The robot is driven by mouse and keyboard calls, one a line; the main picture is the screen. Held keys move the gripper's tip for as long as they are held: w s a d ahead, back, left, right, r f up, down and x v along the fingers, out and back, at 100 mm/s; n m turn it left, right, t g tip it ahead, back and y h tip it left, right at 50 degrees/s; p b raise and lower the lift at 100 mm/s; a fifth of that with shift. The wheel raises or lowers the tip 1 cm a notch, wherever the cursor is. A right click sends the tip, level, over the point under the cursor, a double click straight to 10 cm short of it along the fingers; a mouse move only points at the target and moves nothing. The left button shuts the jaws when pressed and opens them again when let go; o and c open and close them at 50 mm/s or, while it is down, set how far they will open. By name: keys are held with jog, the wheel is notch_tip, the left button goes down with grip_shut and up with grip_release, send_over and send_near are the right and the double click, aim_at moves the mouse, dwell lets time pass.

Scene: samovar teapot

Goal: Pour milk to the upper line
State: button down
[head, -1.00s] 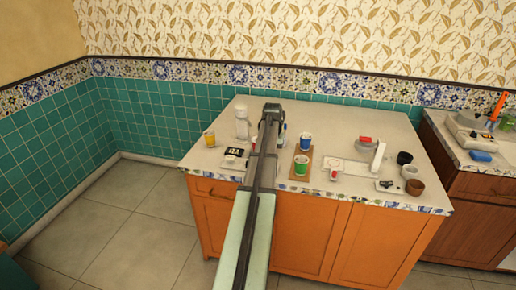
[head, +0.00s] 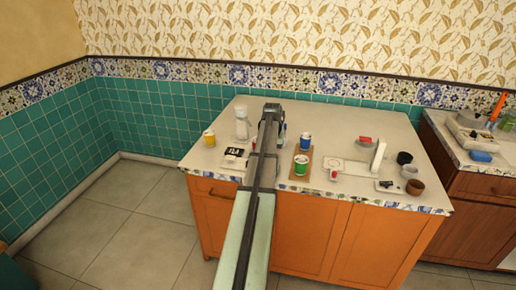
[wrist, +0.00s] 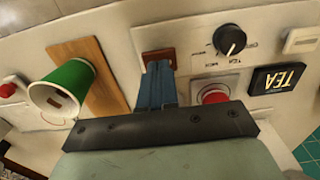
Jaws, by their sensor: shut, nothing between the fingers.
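My gripper (wrist: 158,68) is shut and empty in the wrist view. Its blue-grey fingertips are beside a small brown block on a pale panel. A green cup (wrist: 62,90) with a pale inside is to their left, near a wooden board (wrist: 103,62); no clear fill level shows. In the head view the green cup (head: 301,168) and a blue cup (head: 305,142) stand on the board. A white bottle (head: 241,128) stands left of my arm; I cannot tell whether it holds milk. My arm hides part of the counter and my fingertips there.

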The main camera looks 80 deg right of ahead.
jog(key=shift+f, duration=0.4)
jog(key=shift+f, duration=0.7)
jog(key=shift+r, duration=0.15)
dwell(3.6)
jog(key=shift+r, duration=2.4)
jog(key=shift+w, duration=0.1)
